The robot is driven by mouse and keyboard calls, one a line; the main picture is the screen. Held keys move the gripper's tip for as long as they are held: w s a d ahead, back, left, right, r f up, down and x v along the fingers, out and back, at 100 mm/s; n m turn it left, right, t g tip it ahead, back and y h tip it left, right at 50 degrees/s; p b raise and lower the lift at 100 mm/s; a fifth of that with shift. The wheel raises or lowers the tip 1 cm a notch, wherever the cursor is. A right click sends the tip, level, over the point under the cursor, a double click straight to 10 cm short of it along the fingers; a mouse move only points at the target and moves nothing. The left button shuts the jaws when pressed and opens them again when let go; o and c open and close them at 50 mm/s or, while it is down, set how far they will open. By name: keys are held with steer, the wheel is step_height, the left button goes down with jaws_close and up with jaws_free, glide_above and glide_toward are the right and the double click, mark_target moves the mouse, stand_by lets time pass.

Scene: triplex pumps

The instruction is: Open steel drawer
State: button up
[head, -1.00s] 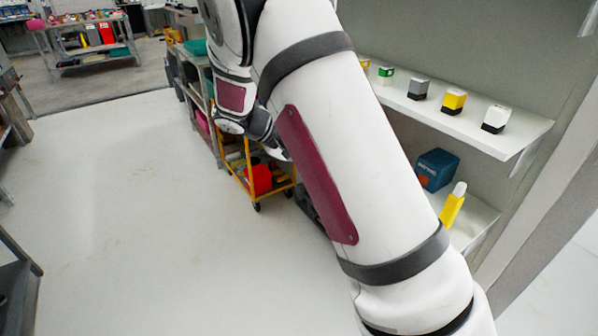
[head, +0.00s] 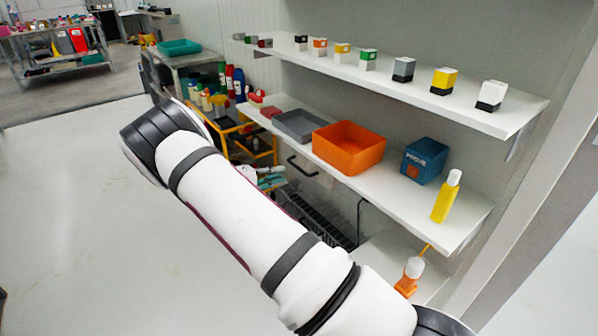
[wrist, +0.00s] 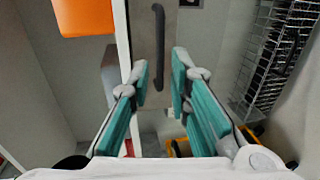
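The steel drawer shows as a grey front panel (wrist: 186,30) with a dark bar handle (wrist: 157,45) in the wrist view. In the head view the handle (head: 302,167) is under the white shelf, below the grey tray. My gripper (wrist: 162,68) is open, with its teal fingers apart and nothing held. The handle appears beyond and between the fingertips in the wrist view, slightly nearer the left finger. In the head view the gripper (head: 270,178) is partly hidden behind my arm, left of the handle. The drawer looks shut, though much of its front is hidden.
An orange bin (head: 349,148), grey tray (head: 298,125) and blue bin (head: 424,161) stand on the middle shelf. Several small boxes line the upper shelf (head: 370,82). A wire rack (wrist: 272,55) is right of the handle. A bottle cart (head: 255,146) stands behind.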

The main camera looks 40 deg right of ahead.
mark_target(300, 170)
steer(key=b+x, duration=0.1)
steer(key=x, duration=0.8)
steer(key=shift+d, duration=0.1)
jaws_close()
